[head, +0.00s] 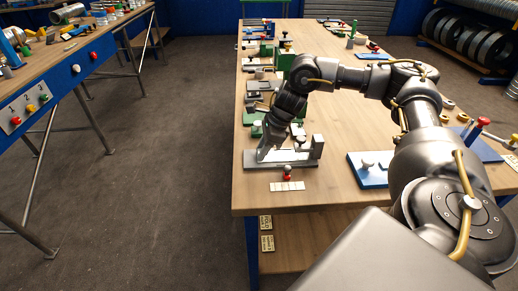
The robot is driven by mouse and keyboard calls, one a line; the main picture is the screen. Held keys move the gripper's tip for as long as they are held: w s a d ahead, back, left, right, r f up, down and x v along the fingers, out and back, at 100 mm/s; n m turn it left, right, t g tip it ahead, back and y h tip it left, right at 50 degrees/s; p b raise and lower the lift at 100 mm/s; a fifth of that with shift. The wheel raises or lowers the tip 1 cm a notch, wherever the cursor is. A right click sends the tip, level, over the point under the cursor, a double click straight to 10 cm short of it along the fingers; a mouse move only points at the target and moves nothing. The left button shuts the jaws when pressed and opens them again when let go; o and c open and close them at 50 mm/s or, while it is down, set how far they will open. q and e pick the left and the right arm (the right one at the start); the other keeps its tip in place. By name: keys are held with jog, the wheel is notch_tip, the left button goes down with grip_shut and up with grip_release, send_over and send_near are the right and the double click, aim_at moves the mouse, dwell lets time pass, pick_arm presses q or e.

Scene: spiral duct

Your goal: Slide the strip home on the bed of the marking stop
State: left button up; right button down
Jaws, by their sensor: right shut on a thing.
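The marking stop (308,159) is a grey metal bed near the front left corner of the wooden bench, with an upright block at its right end. My right gripper (264,152) reaches down over the left part of the bed. It is shut on a thin piece, which I take to be the strip. The strip is mostly hidden by the gripper and too small to tell whether it touches the block or lies flat. My left gripper is not in view.
A red-topped knob (287,173) and a pale marked card (287,186) are in front of the stop. A blue plate (371,178) with a round knob lies to the right. Several tools and green fixtures crowd the bench behind. The front strip of bench is clear.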

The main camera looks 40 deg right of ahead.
jog(key=shift+s+d+f, duration=0.1)
jog(key=shift+s+d, duration=0.05)
jog(key=shift+s, duration=0.05)
dwell(0.6)
jog(key=shift+c, duration=2.4)
grip_release()
notch_tip(320, 180, up, 7)
jog(key=p, duration=0.5)
jog(key=shift+p, duration=0.3)
